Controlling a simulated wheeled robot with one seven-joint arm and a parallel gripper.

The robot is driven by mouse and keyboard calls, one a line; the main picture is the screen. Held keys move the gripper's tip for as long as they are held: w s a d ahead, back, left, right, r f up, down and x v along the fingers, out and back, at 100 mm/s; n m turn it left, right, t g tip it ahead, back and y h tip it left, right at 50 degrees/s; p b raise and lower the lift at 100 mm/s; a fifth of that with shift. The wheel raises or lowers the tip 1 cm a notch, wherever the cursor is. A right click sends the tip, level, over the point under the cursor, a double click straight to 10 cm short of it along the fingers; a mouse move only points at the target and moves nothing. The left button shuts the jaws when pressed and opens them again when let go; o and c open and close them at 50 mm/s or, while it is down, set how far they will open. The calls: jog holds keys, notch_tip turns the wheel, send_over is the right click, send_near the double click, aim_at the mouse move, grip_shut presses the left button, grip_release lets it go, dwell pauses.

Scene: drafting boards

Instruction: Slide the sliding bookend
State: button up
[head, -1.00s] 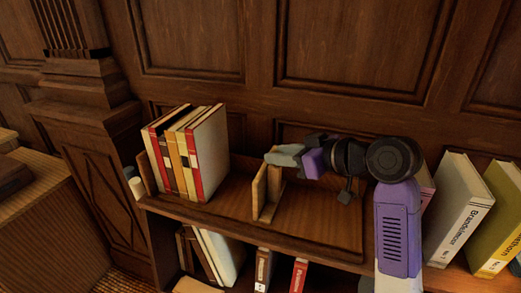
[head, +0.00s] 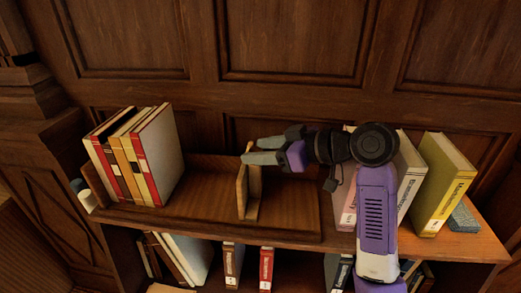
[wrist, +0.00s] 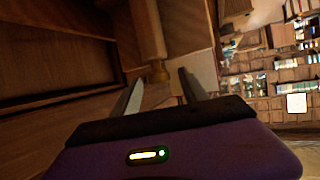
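The sliding bookend (head: 243,193), a light wooden upright panel on a foot, stands in a wooden tray (head: 291,214) on top of the bookcase, to the right of a row of books with a gap between. My gripper (head: 257,150) reaches in from the right at the bookend's upper part. In the wrist view my gripper's two fingers (wrist: 160,88) are spread apart, and a light wooden panel (wrist: 149,30), seemingly the bookend, shows between and beyond them. I cannot tell whether either finger touches it.
Several upright books (head: 158,155) fill the tray's left end. More books (head: 441,184) stand to the right of my arm. A lower shelf also holds books (head: 233,263). The panelled wall (head: 290,35) is close behind. The tray's floor right of the bookend is bare.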

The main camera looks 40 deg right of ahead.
jog(key=shift+s, duration=0.1)
jog(key=v, duration=0.7)
jog(key=shift+s+r+b, duration=0.15)
jog(key=shift+s+b, duration=0.1)
jog(key=shift+b, duration=0.05)
